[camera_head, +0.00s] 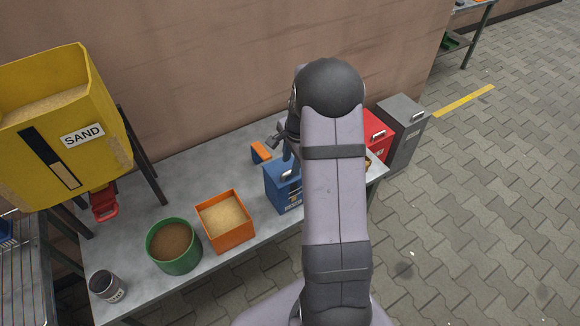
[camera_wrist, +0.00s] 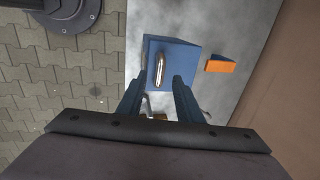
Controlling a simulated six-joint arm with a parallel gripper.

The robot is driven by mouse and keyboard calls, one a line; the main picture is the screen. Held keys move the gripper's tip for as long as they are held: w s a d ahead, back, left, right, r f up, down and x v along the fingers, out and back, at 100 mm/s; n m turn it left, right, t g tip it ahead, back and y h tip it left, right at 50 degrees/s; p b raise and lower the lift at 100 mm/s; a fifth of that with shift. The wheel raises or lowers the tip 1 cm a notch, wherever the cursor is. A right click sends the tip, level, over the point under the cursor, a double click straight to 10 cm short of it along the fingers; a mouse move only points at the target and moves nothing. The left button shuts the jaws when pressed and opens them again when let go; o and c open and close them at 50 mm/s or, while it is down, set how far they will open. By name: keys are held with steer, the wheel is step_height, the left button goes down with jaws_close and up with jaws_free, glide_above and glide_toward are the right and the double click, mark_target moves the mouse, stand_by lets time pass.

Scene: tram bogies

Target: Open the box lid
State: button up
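A blue box (camera_head: 290,199) with a label on its front stands on the grey table, partly hidden behind my arm. In the wrist view its blue lid (camera_wrist: 183,52) looks shut, with a metal bar handle (camera_wrist: 159,67) on top. My gripper (camera_wrist: 158,82) is open, with one finger on each side of the handle's line. The fingertips are close to the handle's near end; I cannot tell whether they touch it. In the head view my gripper (camera_head: 286,158) is above the blue box, mostly covered by my arm.
Left are an orange bin (camera_head: 230,238), a green tub (camera_head: 174,261), a dark can (camera_head: 108,287) and a yellow sand hopper (camera_head: 70,165). Right are a red box (camera_head: 376,131) and a grey box (camera_head: 408,140). A brown wall (camera_head: 200,70) runs behind.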

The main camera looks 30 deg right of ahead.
mark_target(289, 171)
steer(key=shift+w+f+p, duration=0.2)
steer(key=shift+f, duration=0.8)
steer(key=shift+w+f+p, duration=0.2)
steer(key=shift+f, duration=0.8)
steer(key=shift+c, duration=0.5)
jaws_close()
